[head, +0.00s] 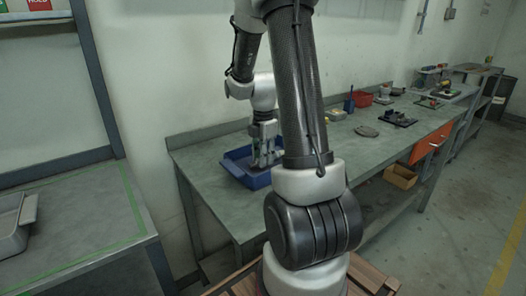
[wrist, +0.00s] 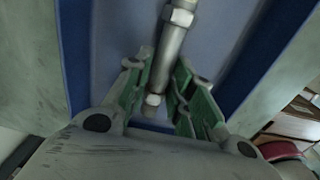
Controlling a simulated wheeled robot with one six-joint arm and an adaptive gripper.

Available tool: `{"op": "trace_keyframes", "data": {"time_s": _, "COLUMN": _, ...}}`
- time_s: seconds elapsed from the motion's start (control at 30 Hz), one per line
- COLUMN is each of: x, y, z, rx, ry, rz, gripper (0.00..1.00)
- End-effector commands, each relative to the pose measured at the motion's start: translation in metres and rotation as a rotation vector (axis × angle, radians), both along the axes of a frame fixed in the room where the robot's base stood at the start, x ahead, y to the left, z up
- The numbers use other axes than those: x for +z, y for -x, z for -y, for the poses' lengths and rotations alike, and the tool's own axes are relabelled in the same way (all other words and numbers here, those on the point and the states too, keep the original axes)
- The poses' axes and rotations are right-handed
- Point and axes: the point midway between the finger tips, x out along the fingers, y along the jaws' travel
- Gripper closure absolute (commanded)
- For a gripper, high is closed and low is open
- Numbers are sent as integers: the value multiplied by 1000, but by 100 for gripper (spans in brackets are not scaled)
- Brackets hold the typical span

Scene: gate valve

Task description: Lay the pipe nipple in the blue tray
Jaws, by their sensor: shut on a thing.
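The blue tray (head: 240,170) stands at the left end of the grey workbench in the head view. My gripper (head: 264,160) is low over the tray, within its outline. In the wrist view, my gripper (wrist: 163,98) is shut on the pipe nipple (wrist: 168,58), a silvery metal tube with a hex-shaped part near the top of the picture. The blue tray's floor (wrist: 125,35) fills the background behind it. I cannot tell whether the nipple touches the tray floor. In the head view the nipple is not clearly visible, as the gripper and my arm cover that area.
The workbench (head: 210,148) runs to the back right, with a red bin (head: 361,99), a dark tray of parts (head: 397,118) and other small items on it. A separate table (head: 85,215) with a metal pan (head: 14,222) stands at left. Bare bench surrounds the blue tray.

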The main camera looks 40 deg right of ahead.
Motion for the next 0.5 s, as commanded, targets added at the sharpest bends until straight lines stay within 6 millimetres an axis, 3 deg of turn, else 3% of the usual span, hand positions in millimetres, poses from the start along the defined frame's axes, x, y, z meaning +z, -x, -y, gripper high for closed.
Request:
{"op": "trace_keyframes", "data": {"time_s": 0.3, "x": -2, "y": 0, "z": 0, "rx": 0, "ry": 0, "rz": 0, "gripper": 100}}
{"op": "trace_keyframes", "data": {"time_s": 0.33, "x": -2, "y": 0, "z": 0, "rx": 0, "ry": 0, "rz": 0, "gripper": 73}}
{"op": "trace_keyframes", "data": {"time_s": 0.43, "x": -2, "y": 0, "z": 0, "rx": 0, "ry": 0, "rz": 0, "gripper": 55}}
{"op": "trace_keyframes", "data": {"time_s": 0.5, "x": -2, "y": 0, "z": 0, "rx": 0, "ry": 0, "rz": 0, "gripper": 51}}
